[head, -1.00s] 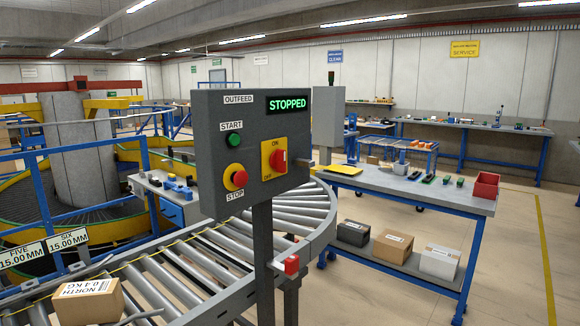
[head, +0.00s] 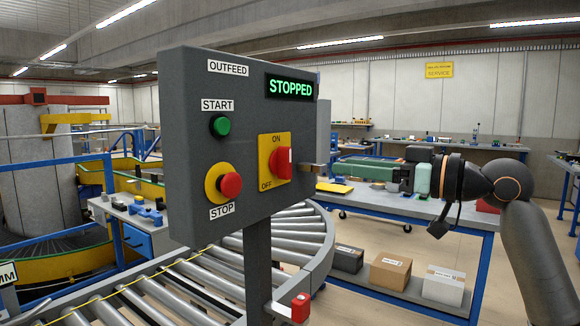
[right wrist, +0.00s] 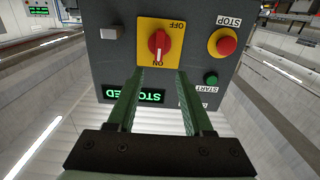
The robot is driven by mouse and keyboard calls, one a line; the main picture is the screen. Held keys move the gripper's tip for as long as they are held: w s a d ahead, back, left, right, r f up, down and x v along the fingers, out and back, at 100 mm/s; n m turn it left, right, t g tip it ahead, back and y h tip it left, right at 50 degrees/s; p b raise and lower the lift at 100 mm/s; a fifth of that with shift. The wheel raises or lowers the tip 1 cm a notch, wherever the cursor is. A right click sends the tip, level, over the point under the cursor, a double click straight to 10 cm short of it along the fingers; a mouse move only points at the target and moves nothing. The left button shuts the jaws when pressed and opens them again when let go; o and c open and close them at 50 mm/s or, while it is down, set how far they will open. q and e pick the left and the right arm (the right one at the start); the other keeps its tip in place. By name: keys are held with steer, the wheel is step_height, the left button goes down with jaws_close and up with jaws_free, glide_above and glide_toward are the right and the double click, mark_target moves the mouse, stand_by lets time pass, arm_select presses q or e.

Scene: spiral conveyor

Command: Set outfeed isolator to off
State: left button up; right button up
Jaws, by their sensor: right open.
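The outfeed isolator (head: 275,160) is a yellow plate with a red rotary knob on the grey control panel (head: 200,130). ON is printed above the knob and OFF at lower left. In the right wrist view the panel appears upside down, and the red knob (right wrist: 159,42) stands upright in line with ON. My right gripper (head: 336,169) comes in from the right, beside the panel. In the right wrist view its green fingers (right wrist: 160,76) are apart and empty, pointing at the knob with a gap between. My left gripper is out of view.
The panel also carries a green START button (head: 220,126), a red STOP button (head: 230,185) and a display (head: 290,87) reading STOPPED. A small metal piece (head: 313,169) sticks out at its right edge. A roller conveyor (head: 180,285) runs below; a workbench (head: 400,207) stands behind.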

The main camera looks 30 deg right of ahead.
mark_target(290, 160)
steer(key=p+x, duration=0.5)
steer(key=x, duration=0.6)
steer(key=shift+w+d, duration=0.1)
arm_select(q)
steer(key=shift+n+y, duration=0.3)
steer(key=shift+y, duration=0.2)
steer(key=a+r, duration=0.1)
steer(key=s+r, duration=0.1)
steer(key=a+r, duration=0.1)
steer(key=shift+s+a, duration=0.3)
arm_select(e)
steer(key=shift+w, duration=0.35)
steer(key=shift+f, duration=0.1)
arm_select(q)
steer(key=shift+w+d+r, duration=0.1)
arm_select(e)
jaws_close()
